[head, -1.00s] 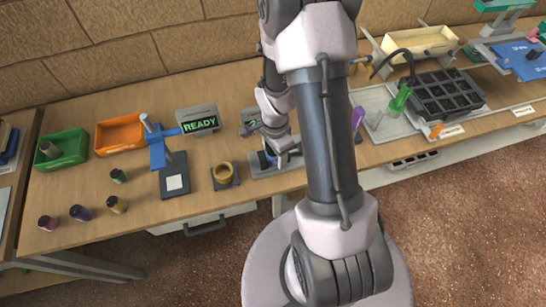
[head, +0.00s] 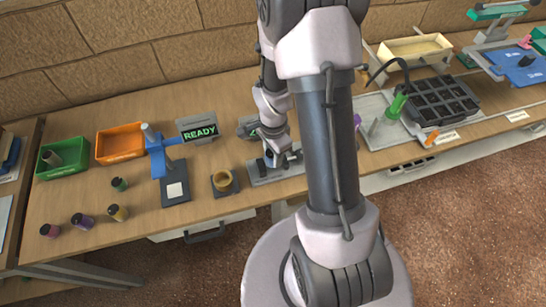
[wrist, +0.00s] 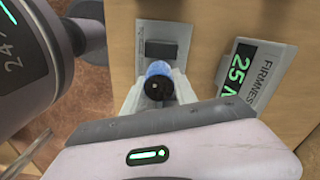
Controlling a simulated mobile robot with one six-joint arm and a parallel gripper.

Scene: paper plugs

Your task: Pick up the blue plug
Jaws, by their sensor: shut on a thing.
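The blue plug (wrist: 158,82), with a dark round end facing the camera, shows in the middle of the wrist view. My gripper (wrist: 157,92) is shut on it, with light grey fingers on either side. Just beyond is the grey base of the firmness tester (wrist: 145,28) with a dark pad. Whether the plug touches the base is unclear. In the head view my gripper (head: 279,156) is low over the tester base (head: 290,169). The plug cannot be made out there.
Left are a ring on a dark pad (head: 223,181), a blue stand (head: 157,158), a READY display (head: 199,131), green (head: 63,168) and orange bins (head: 120,143), and several loose plugs. A black tray (head: 440,98) stands right.

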